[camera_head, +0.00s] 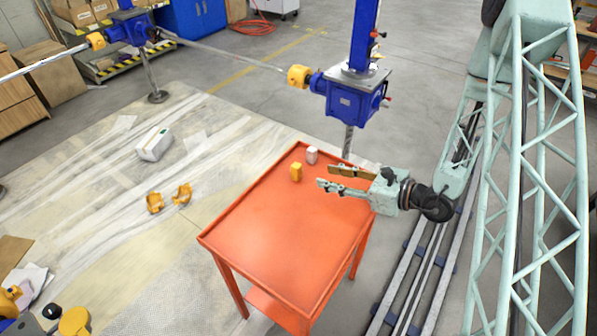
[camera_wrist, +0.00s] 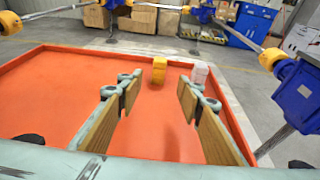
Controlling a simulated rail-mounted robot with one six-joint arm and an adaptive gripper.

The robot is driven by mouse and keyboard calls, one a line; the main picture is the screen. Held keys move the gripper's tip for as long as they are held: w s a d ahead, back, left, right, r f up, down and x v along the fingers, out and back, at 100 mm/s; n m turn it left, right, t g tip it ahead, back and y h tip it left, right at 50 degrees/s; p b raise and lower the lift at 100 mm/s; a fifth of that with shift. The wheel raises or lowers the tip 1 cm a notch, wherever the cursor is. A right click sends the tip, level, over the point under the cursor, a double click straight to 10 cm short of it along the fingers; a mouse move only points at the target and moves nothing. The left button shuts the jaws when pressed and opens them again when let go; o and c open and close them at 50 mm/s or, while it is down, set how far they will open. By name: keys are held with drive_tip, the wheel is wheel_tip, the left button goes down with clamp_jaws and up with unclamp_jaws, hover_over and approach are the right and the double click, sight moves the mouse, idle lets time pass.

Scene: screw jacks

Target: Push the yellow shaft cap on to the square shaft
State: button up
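A small yellow cap (camera_head: 296,172) stands on the orange table near its far end. In the wrist view the yellow cap (camera_wrist: 159,70) is ahead, between the lines of my two fingers. My gripper (camera_head: 327,177) is over the table's right side, open and empty, with its fingers pointing left toward the cap. In the wrist view my gripper (camera_wrist: 159,84) shows wood-coloured pads set wide apart, and the cap is beyond the fingertips. A blue screw jack gearbox (camera_head: 355,97) stands behind the table. I cannot clearly make out a square shaft end on it.
A white cap-like piece (camera_head: 312,155) stands just beyond the yellow cap. The orange table (camera_head: 270,250) has a raised rim and a clear near half. A yellow coupling (camera_head: 299,76) and long rod join the gearbox to another jack (camera_head: 130,27). Yellow half-shells (camera_head: 155,202) lie on the floor.

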sight(300, 171)
drive_tip(key=shift+a, duration=0.1)
idle(0.3)
drive_tip(key=shift+b+x, duration=0.6)
drive_tip(key=shift+x, duration=3.65)
drive_tip(key=shift+w+f, duration=0.1)
drive_tip(key=shift+f, duration=0.05)
drive_tip(key=shift+b+x, duration=0.65)
drive_tip(key=shift+x, duration=1.85)
drive_tip(key=shift+f, duration=0.1)
drive_tip(key=c, duration=1)
